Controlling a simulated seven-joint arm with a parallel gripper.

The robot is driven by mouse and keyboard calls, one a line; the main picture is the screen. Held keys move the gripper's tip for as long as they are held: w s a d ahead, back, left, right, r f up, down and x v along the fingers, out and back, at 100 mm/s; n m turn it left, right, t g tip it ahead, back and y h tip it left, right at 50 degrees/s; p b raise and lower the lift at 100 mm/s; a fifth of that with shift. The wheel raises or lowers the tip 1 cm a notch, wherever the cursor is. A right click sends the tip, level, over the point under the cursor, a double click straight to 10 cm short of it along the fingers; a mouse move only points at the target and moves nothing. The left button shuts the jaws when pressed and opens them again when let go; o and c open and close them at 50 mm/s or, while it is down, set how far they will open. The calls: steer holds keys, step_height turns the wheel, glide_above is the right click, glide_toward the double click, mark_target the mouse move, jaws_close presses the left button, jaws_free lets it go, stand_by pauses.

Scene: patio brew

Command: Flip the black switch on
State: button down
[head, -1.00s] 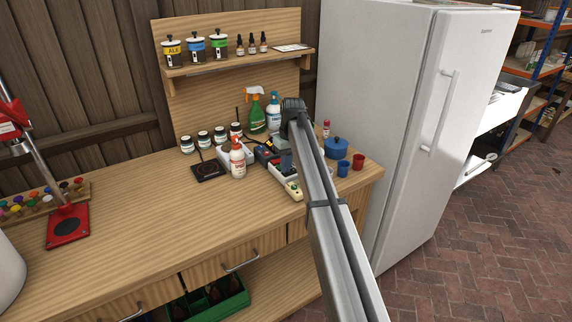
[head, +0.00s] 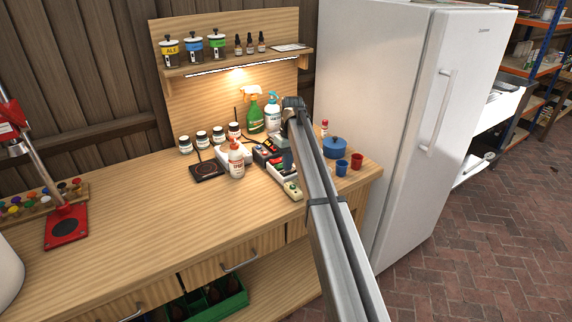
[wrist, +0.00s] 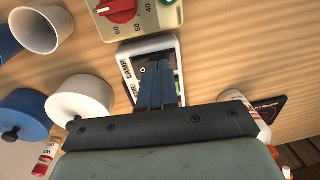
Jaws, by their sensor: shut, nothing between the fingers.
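The switch box (wrist: 174,42) is a white-framed unit marked LAMP in the wrist view. Its black switch is mostly hidden behind my fingers. My gripper (wrist: 157,70) is shut and empty, with its blue-grey fingertips down at the switch; I cannot tell whether they touch it. In the head view my arm covers most of this spot. A lamp strip (head: 236,68) under the wall shelf is lit and casts warm light on the back board.
A cream timer with a red dial (wrist: 117,10) sits close to the switch box. A blue pot (head: 335,148), a blue cup (head: 341,168) and a red cup (head: 357,161) stand to the right. A white bottle (head: 236,160) stands left. The bench's left-middle is clear.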

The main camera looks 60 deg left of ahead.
mark_target(284, 173)
step_height(284, 173, up, 14)
steer(key=s, duration=0.1)
steer(key=shift+s, duration=0.4)
stand_by(0.3)
stand_by(0.5)
